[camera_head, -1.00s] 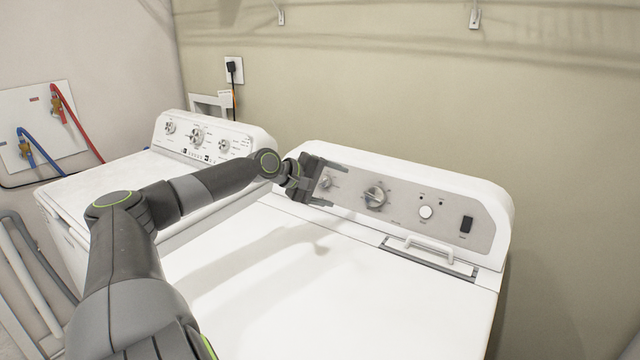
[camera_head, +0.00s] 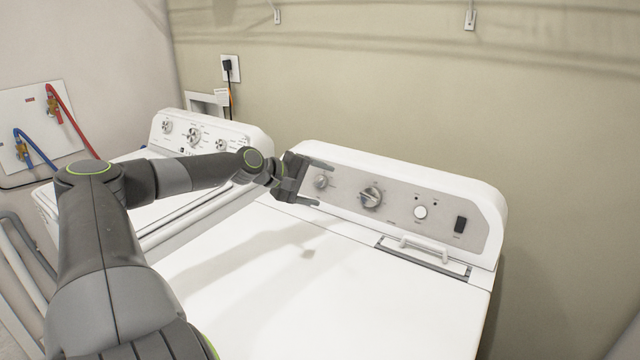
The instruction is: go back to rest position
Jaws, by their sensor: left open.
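My left gripper (camera_head: 322,183) is open and empty in the head view. Its fingers point right, in front of the left end of the control panel (camera_head: 396,212) on the nearer white machine (camera_head: 330,285). The small left knob (camera_head: 321,182) shows between the fingertips; I cannot tell whether they touch it. The larger knob (camera_head: 371,197) is to the right, clear of the gripper. My left arm reaches in from the lower left. My right gripper is not in view.
A second white machine (camera_head: 60,190) with several knobs stands at the left, partly behind my arm. Red and blue hoses (camera_head: 72,122) hang on the left wall. A handle (camera_head: 425,245) sits at the back of the nearer machine's top. That top is otherwise clear.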

